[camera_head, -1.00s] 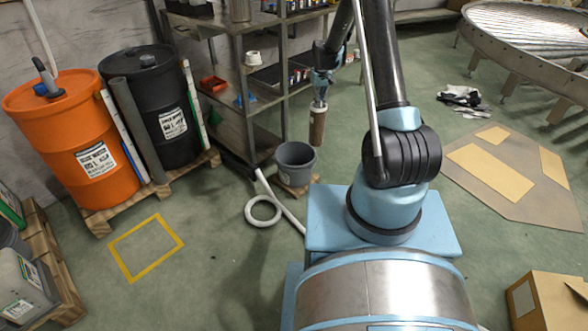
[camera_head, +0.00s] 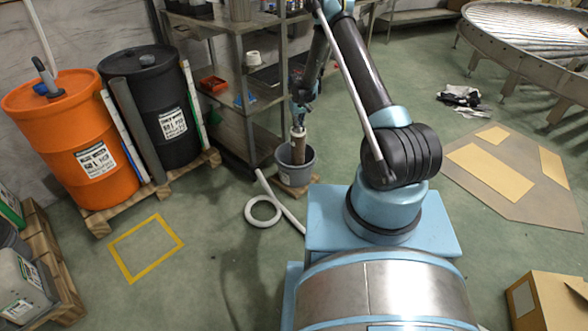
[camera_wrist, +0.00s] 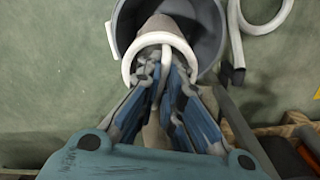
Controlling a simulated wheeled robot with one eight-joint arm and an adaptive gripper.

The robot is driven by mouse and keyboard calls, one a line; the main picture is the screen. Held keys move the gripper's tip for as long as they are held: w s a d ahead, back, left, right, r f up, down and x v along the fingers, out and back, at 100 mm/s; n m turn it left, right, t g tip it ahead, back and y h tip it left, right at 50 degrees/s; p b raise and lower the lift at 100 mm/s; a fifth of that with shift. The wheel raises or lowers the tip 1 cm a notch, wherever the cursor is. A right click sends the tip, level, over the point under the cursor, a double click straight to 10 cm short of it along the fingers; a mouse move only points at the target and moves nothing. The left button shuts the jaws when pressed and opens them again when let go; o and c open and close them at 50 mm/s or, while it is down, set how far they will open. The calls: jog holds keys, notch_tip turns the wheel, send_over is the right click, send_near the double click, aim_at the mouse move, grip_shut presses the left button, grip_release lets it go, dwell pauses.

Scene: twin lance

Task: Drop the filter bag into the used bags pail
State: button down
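The filter bag (camera_head: 298,148) is a brown tube with a pale ring at its top; it hangs upright below my gripper (camera_head: 299,120). The bag's lower end appears within the mouth of the grey used bags pail (camera_head: 310,172), which stands on a small wooden base. In the wrist view, my gripper (camera_wrist: 165,72) has its blue fingers shut on the white ring and handle of the filter bag (camera_wrist: 160,30). The bag overlaps the opening of the pail (camera_wrist: 208,40). Its far end is hidden in the wrist view.
A white hose (camera_head: 264,211) lies coiled on the floor just left of the pail. A metal shelf rack (camera_head: 238,90) stands close behind it. Orange (camera_head: 75,140) and black (camera_head: 155,105) drums stand on a pallet at left. Floor within the yellow square (camera_head: 146,248) is clear.

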jog(key=shift+f, duration=1.65)
jog(key=c, duration=1.7)
grip_release()
notch_tip(320, 180, up, 12)
jog(key=shift+f, duration=0.1)
jog(key=shift+d, duration=0.1)
